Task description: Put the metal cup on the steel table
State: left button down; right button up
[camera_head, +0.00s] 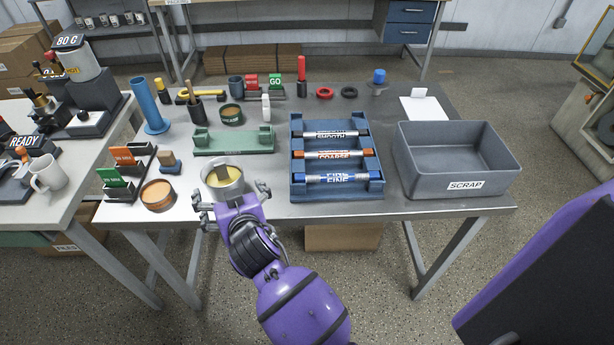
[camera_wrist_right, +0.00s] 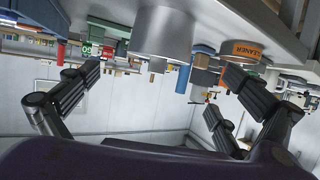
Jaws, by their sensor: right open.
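The metal cup (camera_head: 222,183) stands upright near the front edge of the steel table (camera_head: 440,205). In the right wrist view, which is upside down, the cup (camera_wrist_right: 163,36) lies ahead, between the open fingers (camera_wrist_right: 168,88). Nothing is held, and I cannot tell whether a finger touches the cup. My left gripper is not in view.
An orange-rimmed tin (camera_head: 157,195) stands left of the cup. A green cradle (camera_head: 233,144) is behind it. A blue rack (camera_head: 337,190) with several rods stands to the right, then a grey scrap bin (camera_head: 455,160). Bare tabletop lies between cup and rack.

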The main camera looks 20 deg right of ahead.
jog(key=s+d+f+g, duration=0.3)
jog(key=s+d+f, duration=0.7)
jog(key=s+f, duration=0.4)
jog(key=s+d+f, duration=0.4)
jog(key=s, duration=0.4)
jog(key=s+d+f+g, duration=0.1)
jog(key=s+d+f, duration=0.3)
jog(key=s, duration=0.3)
jog(key=shift+s+d+m+g+h, duration=0.3)
jog(key=shift+s+h, duration=0.05)
jog(key=shift+h, duration=0.05)
